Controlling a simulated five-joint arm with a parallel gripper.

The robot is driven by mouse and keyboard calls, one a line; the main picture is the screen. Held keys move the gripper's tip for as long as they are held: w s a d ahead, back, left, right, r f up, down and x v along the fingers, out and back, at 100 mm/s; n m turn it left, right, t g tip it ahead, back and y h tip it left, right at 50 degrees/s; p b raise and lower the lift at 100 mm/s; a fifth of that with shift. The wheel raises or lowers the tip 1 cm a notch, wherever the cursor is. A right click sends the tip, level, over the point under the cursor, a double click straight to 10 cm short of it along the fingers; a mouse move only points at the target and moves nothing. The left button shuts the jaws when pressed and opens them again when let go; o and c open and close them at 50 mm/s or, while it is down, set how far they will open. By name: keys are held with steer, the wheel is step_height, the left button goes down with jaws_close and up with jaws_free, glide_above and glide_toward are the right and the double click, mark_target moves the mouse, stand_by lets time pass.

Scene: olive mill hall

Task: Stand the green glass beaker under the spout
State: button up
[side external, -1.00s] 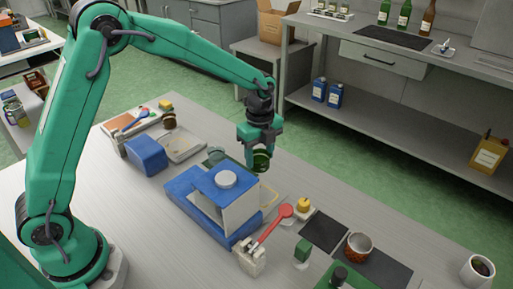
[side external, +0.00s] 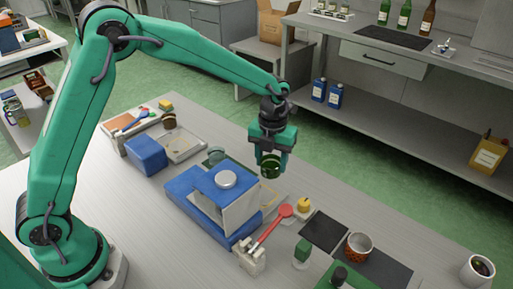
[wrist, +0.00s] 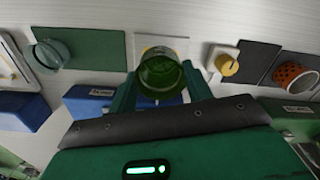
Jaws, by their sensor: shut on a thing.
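The green glass beaker (side external: 270,166) is held in my gripper (side external: 271,156), off the table, on the far side of the blue-and-white machine (side external: 226,196). In the wrist view the beaker (wrist: 160,74) sits between the two green fingers of my gripper (wrist: 160,92), which are shut on it. The machine has a round pale cap on its blue top. I cannot pick out the spout in either view; the machine's far side is hidden in the side view.
A red-handled lever (side external: 270,225), a yellow knob on a pale block (side external: 304,207), a dark mat (side external: 325,231) and a patterned cup (side external: 359,246) lie to the right. The blue box (side external: 146,155) is left.

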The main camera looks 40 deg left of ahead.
steer(key=shift+d+m, duration=0.1)
steer(key=shift+m, duration=0.2)
steer(key=shift+f, duration=0.15)
steer(key=shift+f, duration=2.85)
steer(key=shift+s+f, duration=0.1)
steer(key=shift+s, duration=1.35)
steer(key=shift+s+f, duration=0.15)
steer(key=o, duration=1.2)
